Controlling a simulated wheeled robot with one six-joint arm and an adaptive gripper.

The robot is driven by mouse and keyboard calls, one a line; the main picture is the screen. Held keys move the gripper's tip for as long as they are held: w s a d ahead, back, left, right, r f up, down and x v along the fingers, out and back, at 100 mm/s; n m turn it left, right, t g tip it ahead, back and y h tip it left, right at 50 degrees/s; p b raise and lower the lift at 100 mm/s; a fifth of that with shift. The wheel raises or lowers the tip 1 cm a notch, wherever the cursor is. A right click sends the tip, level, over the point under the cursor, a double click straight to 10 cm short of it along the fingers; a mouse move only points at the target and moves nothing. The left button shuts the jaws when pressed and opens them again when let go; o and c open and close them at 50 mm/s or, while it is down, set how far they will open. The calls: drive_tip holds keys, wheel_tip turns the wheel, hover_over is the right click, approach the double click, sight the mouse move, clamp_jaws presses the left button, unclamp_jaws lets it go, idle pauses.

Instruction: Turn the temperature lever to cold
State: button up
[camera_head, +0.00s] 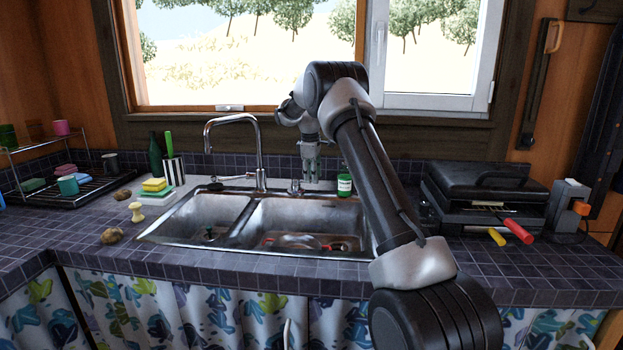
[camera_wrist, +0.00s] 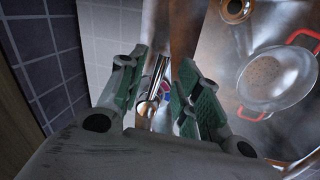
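The temperature lever (camera_head: 294,187) is a small chrome fitting on the sink's back rim, right of the tall chrome faucet (camera_head: 255,150). My gripper (camera_head: 312,177) points down just above and beside it. In the wrist view, the fingers of my gripper (camera_wrist: 161,80) have green pads and stand apart. The shiny metal lever (camera_wrist: 153,78) shows in the gap between them, with a small red and blue mark beside its base. I cannot tell whether either pad touches the lever. Its lower part is partly hidden by the fingers.
The double sink (camera_head: 233,245) lies in front; a colander with red handles (camera_wrist: 277,82) sits in the right basin. A green soap bottle (camera_head: 344,182) stands close right of my gripper. A black grill (camera_head: 485,190) is at right, a dish rack (camera_head: 75,190) at left. The window is behind.

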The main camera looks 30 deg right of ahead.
drive_tip(key=shift+w+d+f, duration=0.1)
drive_tip(key=shift+f, duration=0.7)
clamp_jaws()
